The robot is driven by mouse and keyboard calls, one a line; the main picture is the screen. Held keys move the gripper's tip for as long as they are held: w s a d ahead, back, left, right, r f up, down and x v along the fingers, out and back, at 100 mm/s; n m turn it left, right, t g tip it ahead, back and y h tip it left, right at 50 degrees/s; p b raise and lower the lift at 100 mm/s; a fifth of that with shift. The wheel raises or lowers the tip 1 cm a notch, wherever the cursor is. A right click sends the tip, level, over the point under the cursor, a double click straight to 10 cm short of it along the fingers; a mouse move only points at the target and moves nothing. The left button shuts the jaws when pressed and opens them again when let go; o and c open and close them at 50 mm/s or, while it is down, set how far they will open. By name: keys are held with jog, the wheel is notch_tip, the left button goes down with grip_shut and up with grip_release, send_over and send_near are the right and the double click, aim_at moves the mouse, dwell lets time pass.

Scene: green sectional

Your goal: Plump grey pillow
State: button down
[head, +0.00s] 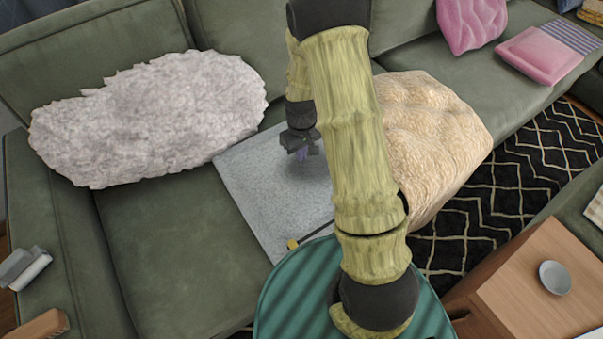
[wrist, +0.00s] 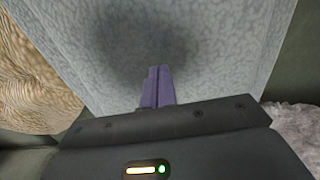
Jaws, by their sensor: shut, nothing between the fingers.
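A flat, square, light grey speckled pillow (head: 255,190) lies on the green sofa seat in the middle of the head view, partly hidden by my arm. The same pillow (wrist: 210,60) fills most of the wrist view. My gripper (head: 304,157) is over its upper part, with its purple fingers (wrist: 157,85) shut together and nothing between them. A dark shadow falls on the pillow around the fingertips. I cannot tell whether they touch it. A shaggy pale grey pillow (head: 150,120) leans on the sofa at the left.
A fluffy beige pillow (head: 435,140) sits just right of the grey one. Pink cushions (head: 540,55) lie farther along the sofa. A wooden table (head: 530,285) with a small grey bowl (head: 555,277) stands at lower right. The green seat (head: 165,250) left of the grey pillow is clear.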

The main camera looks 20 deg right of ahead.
jog(key=shift+f+b, duration=0.4)
jog(key=shift+f, duration=0.35)
jog(key=shift+s+f, duration=0.1)
dwell(0.9)
jog(key=shift+r+p, duration=0.75)
jog(key=shift+p, duration=0.1)
notch_tip(320, 180, up, 6)
jog(key=p, duration=0.5)
jog(key=shift+p, duration=0.3)
jog(key=shift+r, duration=0.1)
